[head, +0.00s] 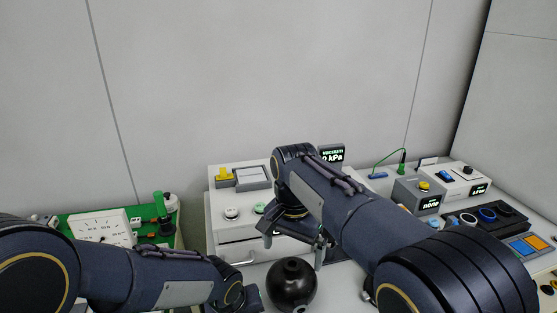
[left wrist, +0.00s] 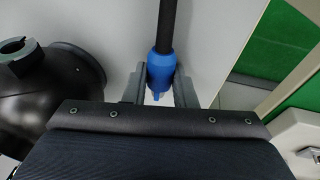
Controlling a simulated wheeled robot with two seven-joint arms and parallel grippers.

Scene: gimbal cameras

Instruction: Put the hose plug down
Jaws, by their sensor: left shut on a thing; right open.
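The hose plug (left wrist: 161,68) is blue, with a black hose (left wrist: 168,25) running from it toward the top of the left wrist view. My left gripper (left wrist: 160,85) is shut on the plug, one grey finger on each side. In the head view my left arm comes in low at the left, and I cannot make out the plug there. My right gripper (head: 297,238) is open in the head view, just above and behind a round black vessel (head: 291,287). Whether the plug touches the pale surface below it, I cannot tell.
The vessel (left wrist: 45,95) also shows close to the left gripper in the left wrist view. A white drawer cabinet (head: 232,238) stands behind it. A green board (head: 155,238) with a dial panel (head: 101,226) is at left. Several devices, including a display box (head: 428,202), crowd the right.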

